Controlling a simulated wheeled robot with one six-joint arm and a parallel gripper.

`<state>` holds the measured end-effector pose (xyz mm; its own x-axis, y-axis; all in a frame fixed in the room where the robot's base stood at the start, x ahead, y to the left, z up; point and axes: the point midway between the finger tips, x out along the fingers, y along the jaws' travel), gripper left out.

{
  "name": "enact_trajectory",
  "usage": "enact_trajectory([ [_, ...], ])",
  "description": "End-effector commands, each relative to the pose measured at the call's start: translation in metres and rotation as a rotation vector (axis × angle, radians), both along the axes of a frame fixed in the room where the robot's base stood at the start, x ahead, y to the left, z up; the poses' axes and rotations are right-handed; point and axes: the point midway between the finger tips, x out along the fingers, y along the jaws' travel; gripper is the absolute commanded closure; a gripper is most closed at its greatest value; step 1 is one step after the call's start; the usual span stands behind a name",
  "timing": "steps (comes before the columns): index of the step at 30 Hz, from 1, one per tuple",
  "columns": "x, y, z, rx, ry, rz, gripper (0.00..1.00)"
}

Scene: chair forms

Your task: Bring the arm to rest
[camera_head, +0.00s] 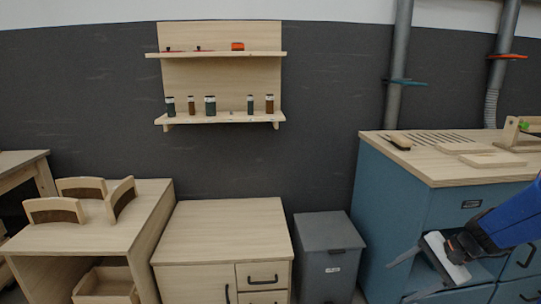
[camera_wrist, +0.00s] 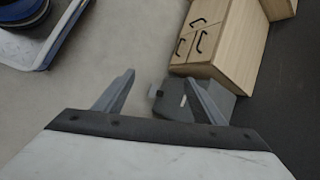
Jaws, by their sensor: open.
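My gripper (camera_head: 402,277) shows at the lower right of the head view, at the end of my blue arm, in front of the blue cabinet. In the wrist view my gripper (camera_wrist: 160,97) has its two grey fingers spread wide apart. Nothing is between the fingers. Past the fingertips the grey floor shows, with a grey bin (camera_wrist: 182,103) and a wooden drawer cabinet (camera_wrist: 222,48) beyond.
The blue cabinet (camera_head: 397,205) with a wooden top stands right, bearing boards and a brush-like tool. The grey bin (camera_head: 328,262), drawer cabinet (camera_head: 222,222) and an open wooden table with curved chair parts (camera_head: 54,209) stand leftward. A wall shelf (camera_head: 220,117) holds jars.

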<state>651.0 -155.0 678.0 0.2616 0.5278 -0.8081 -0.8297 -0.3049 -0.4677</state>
Motion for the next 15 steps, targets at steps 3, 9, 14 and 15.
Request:
enact_trajectory([
  [3,-0.018,0.025,0.013,-0.096,-0.031,0.122,0.36],
  [9,-0.051,0.054,0.029,-0.253,-0.085,0.314,0.36],
  [14,-0.076,0.070,0.041,-0.380,-0.139,0.458,0.36],
  [15,-0.083,0.073,0.044,-0.411,-0.154,0.493,0.36],
])
